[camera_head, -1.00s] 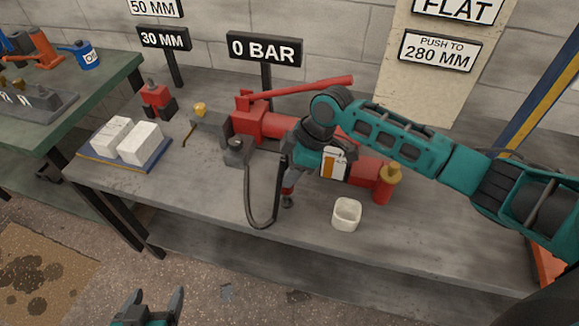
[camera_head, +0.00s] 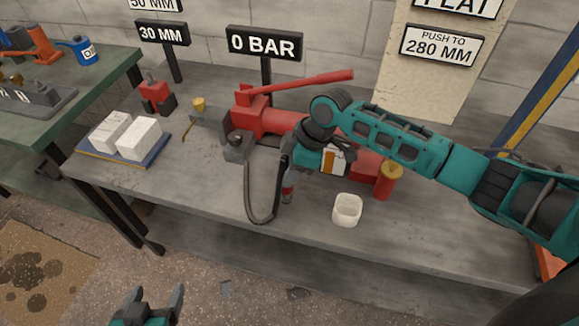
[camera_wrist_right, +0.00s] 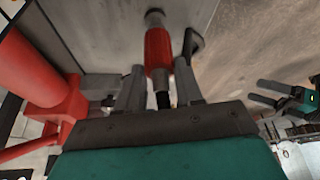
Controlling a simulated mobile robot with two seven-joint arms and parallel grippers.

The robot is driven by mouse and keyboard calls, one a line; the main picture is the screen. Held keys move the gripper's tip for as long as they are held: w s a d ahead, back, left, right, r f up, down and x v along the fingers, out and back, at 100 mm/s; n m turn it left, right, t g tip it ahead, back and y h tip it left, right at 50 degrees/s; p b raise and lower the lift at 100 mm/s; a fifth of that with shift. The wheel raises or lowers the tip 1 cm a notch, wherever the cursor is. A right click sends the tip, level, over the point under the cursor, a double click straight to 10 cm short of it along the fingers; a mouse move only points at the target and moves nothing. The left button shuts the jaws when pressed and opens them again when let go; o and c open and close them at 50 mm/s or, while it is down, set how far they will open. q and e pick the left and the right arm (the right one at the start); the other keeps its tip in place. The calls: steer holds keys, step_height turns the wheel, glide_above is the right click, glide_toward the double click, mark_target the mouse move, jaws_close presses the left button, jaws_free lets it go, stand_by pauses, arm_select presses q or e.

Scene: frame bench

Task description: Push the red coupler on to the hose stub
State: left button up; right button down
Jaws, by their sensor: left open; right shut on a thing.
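The red coupler (camera_wrist_right: 158,48) is between the two fingers of my right gripper (camera_wrist_right: 158,68), which is shut on it; a metal end shows at its top and a dark piece below it. A black hose (camera_head: 249,200) loops from the pump's grey block up behind my right gripper. I cannot clearly tell the hose stub from the hose and gripper. My left gripper (camera_head: 156,292) is open and empty, low in front of the bench.
The red pump (camera_head: 262,121) lies on the bench (camera_head: 225,178) with its lever raised, partly behind my right arm. White blocks (camera_head: 139,139) sit on a blue-edged tray at left. A sign (camera_head: 265,44) reads 0 BAR.

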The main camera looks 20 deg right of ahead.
steer(key=shift+f+b, duration=0.55)
steer(key=shift+f, duration=0.65)
steer(key=c, duration=0.6)
jaws_free()
steer(key=shift+c, duration=0.2)
steer(key=p+v, duration=0.1)
steer(key=v, duration=1.2)
steer(key=shift+a, duration=0.15)
steer(key=s+a+f+m+t, duration=0.1)
steer(key=s+a+f+m, duration=0.15)
steer(key=s, duration=0.25)
steer(key=s+a+f+m, duration=0.1)
steer(key=s+a+f, duration=0.3)
steer(key=s, duration=0.2)
steer(key=s+d+f+m+t+h, duration=0.1)
steer(key=s+d+m+h, duration=0.3)
steer(key=s+d+m, duration=0.65)
steer(key=w+a+f+t, duration=0.1)
steer(key=w+f+t, duration=0.1)
steer(key=f, duration=0.1)
steer(key=w+a+f+n+t+y, duration=0.1)
steer(key=w+a+f+t, duration=0.1)
steer(key=t, duration=0.1)
steer(key=w+a+f+n+t, duration=0.1)
steer(key=w+a+f+t, duration=0.1)
steer(key=f, duration=0.1)
steer(key=shift+w+a+f+y, duration=0.2)
steer(key=shift+a+f+y, duration=0.1)
steer(key=shift+f, duration=0.1)
